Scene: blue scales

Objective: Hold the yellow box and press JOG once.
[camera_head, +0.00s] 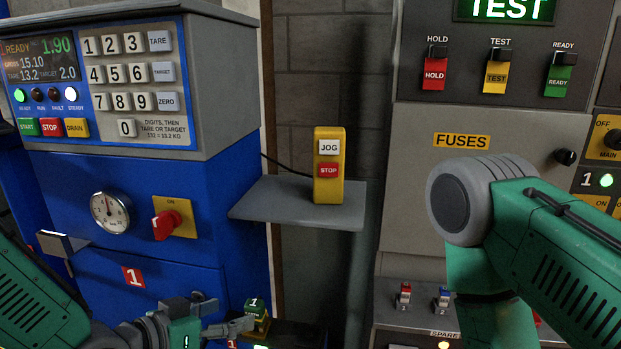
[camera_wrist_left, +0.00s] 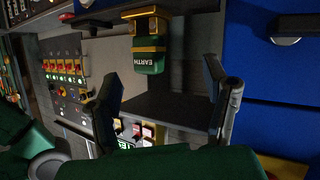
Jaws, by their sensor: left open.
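The yellow box (camera_head: 329,191) stands upright on a small grey shelf (camera_head: 285,206) in the middle of the head view. Its white JOG button (camera_head: 329,147) is above its red STOP button (camera_head: 329,170). A dark cable runs from its left side. My left gripper (camera_head: 226,312) is low in the head view, below and left of the shelf, apart from the box. Its fingers are open, and it also shows in the left wrist view (camera_wrist_left: 160,75) with nothing held.
The blue scale cabinet (camera_head: 155,270) with keypad and red knob (camera_head: 164,226) stands left. The grey fuse panel (camera_head: 420,205) stands right. A green-and-yellow EARTH piece (camera_wrist_left: 147,62) shows in the wrist view.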

